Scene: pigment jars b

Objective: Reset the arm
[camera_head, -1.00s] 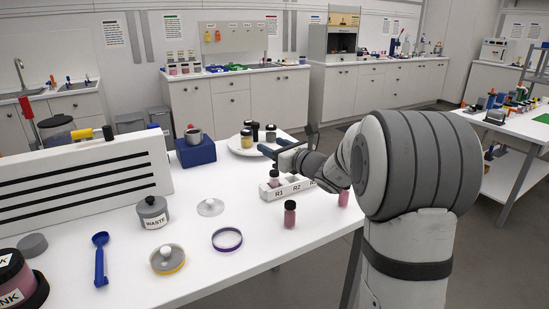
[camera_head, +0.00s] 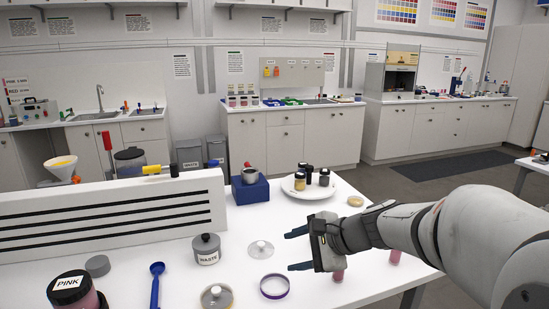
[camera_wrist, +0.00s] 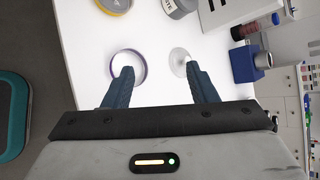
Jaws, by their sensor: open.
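My gripper (camera_head: 297,250) is open and empty above the white table (camera_head: 225,278), its two dark blue fingers pointing left in the head view. In the wrist view the fingers (camera_wrist: 162,86) are spread wide. A purple-rimmed ring (camera_head: 274,287) lies near one fingertip and a clear lid with a knob (camera_head: 260,249) near the other; both also show in the wrist view, the ring (camera_wrist: 113,68) and the lid (camera_wrist: 178,62). A pink jar (camera_head: 338,275) stands partly hidden below my gripper, another (camera_head: 396,257) below my arm. The labelled jar rack seen earlier is hidden behind my gripper and arm.
A blue block with a cup (camera_head: 250,189) and a plate of jars (camera_head: 326,192) are behind. A slotted white panel (camera_head: 110,215) borders the left.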

